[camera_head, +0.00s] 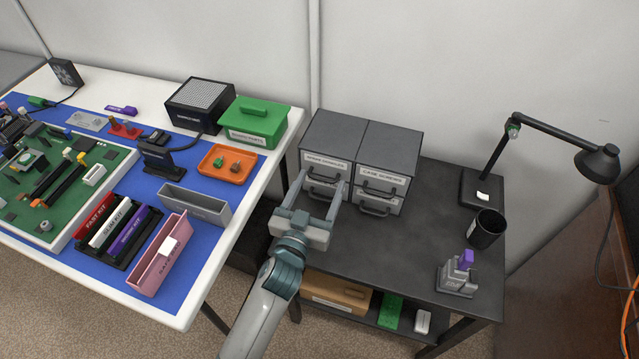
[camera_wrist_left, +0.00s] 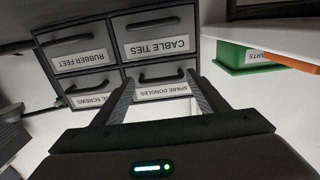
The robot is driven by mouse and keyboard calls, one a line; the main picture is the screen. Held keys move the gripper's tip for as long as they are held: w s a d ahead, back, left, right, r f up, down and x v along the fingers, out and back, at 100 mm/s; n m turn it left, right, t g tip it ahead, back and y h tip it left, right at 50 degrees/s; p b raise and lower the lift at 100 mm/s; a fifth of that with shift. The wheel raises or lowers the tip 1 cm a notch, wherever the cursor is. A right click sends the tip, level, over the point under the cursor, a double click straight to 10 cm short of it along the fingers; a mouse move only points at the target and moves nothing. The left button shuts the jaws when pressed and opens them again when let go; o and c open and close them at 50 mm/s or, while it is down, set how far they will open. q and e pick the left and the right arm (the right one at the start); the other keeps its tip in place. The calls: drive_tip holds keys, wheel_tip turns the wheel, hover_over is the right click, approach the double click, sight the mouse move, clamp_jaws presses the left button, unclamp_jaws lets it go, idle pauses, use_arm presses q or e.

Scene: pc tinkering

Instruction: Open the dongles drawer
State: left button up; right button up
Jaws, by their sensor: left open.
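The spare dongles drawer (camera_head: 325,162) is the upper left drawer of a dark grey cabinet (camera_head: 340,132) and looks shut. Its label (camera_wrist_left: 162,92) reads upside down in the left wrist view, with a dark bar handle (camera_wrist_left: 162,78) by it. My left gripper (camera_head: 320,181) is open, its fingers pointing at this drawer front, one on each side of the handle. In the left wrist view the fingertips (camera_wrist_left: 158,77) flank the handle with a gap between. I cannot tell whether they touch the front. My right gripper is not in view.
The case screws drawer (camera_head: 381,174) is beside it; cable ties (camera_wrist_left: 157,45) and rubber feet (camera_wrist_left: 78,55) drawers are below. The cabinet stands on a black table (camera_head: 400,255) with a lamp (camera_head: 598,163) and black cup (camera_head: 487,229). A white table (camera_head: 284,125) is at left.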

use_arm(q)
drive_tip(key=shift+w, duration=0.15)
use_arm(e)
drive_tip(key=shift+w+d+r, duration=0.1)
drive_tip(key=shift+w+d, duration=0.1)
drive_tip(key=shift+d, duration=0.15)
